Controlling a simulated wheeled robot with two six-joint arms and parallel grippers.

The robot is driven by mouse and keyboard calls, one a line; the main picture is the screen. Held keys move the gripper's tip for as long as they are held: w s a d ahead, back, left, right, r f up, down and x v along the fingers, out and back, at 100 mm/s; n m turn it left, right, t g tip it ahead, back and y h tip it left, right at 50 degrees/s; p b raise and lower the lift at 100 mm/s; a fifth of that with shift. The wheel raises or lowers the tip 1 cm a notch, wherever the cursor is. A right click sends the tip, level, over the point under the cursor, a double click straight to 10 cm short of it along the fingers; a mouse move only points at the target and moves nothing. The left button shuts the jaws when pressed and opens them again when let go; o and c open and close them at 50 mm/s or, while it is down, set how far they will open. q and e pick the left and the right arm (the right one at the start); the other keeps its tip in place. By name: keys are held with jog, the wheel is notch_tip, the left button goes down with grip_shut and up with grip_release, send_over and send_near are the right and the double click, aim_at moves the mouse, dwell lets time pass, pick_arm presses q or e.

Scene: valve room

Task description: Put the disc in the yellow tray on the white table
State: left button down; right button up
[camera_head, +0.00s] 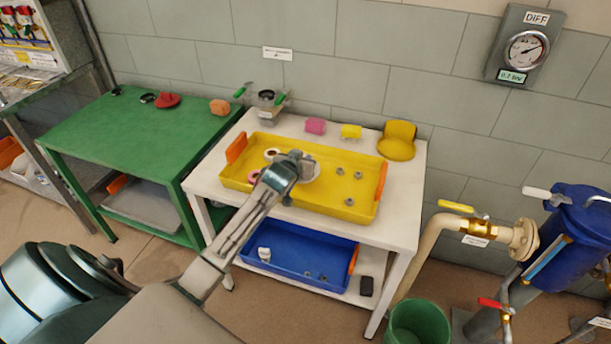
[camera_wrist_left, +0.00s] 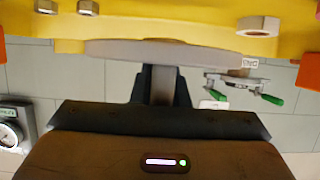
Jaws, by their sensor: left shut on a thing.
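The yellow tray (camera_head: 325,203) with orange handles lies on the white table (camera_head: 404,205). My left gripper (camera_head: 299,165) is over the middle of this tray, shut on a flat grey disc (camera_head: 312,172). The gripper covers part of the disc in the head view. In the left wrist view the disc (camera_wrist_left: 160,52) shows nearly edge-on at the dark fingers (camera_wrist_left: 160,85), beside the yellow tray (camera_wrist_left: 190,18). Whether the disc touches the tray floor cannot be told. My right gripper is not in view.
The yellow tray holds a white ring (camera_head: 272,154), a pink ring (camera_head: 253,176) and several nuts. A pink block (camera_head: 315,126), a yellow block (camera_head: 351,131) and a yellow holder (camera_head: 397,142) stand behind it. A blue tray (camera_head: 300,262) sits below; a green table (camera_head: 130,130) stands left.

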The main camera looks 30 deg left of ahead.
pick_arm(q)
jog(key=shift+f, duration=0.7)
notch_tip(320, 180, down, 2)
jog(key=shift+d+f, duration=0.1)
jog(key=shift+d, duration=0.05)
jog(key=shift+f, duration=0.55)
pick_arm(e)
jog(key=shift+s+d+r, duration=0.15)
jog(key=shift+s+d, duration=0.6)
